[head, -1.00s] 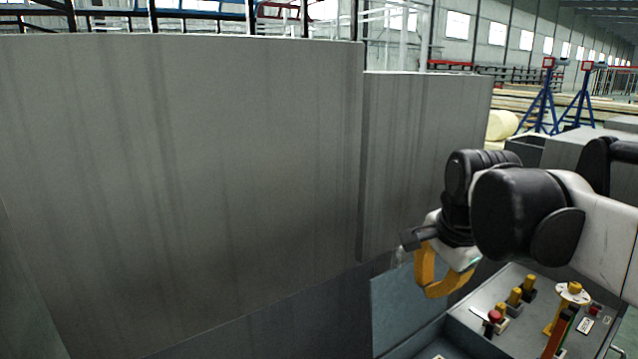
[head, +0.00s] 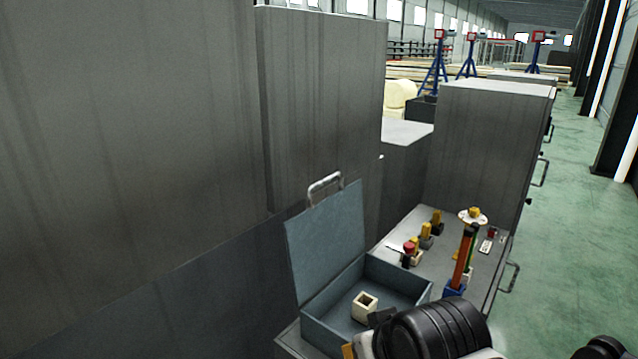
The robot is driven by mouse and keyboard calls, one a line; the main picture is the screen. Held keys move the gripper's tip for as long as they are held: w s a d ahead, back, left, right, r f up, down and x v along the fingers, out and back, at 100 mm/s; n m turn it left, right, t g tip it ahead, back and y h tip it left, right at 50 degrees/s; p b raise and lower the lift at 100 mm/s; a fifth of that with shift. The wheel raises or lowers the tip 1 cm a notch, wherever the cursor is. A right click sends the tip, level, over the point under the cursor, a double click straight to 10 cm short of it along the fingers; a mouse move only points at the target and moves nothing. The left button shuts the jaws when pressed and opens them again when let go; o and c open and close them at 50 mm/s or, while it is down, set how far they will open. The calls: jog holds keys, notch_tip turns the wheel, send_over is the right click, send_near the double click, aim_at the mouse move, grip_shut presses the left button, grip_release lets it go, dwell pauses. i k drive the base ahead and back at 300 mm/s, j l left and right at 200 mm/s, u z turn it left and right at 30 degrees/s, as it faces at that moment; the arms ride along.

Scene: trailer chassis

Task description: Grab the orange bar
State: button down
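The orange bar (head: 461,262) stands nearly upright at the right of the workbench top, with its lower end at a small blue block (head: 453,290). A thin green piece shows right beside it. My gripper (head: 362,344) is at the bottom edge of the head view, to the left of and nearer than the bar, apart from it.
An open blue-grey toolbox (head: 325,240) with its lid raised holds a whitish square block (head: 365,306). Several yellow-topped pieces and a red-topped piece (head: 408,249) stand behind on the bench. A round white-topped stand (head: 472,216) is near the bar. Green floor (head: 570,240) is clear at right.

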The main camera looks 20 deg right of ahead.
aim_at(469, 233)
jog(key=l+z, duration=0.15)
jog(key=z, duration=0.6)
jog(key=i, duration=0.05)
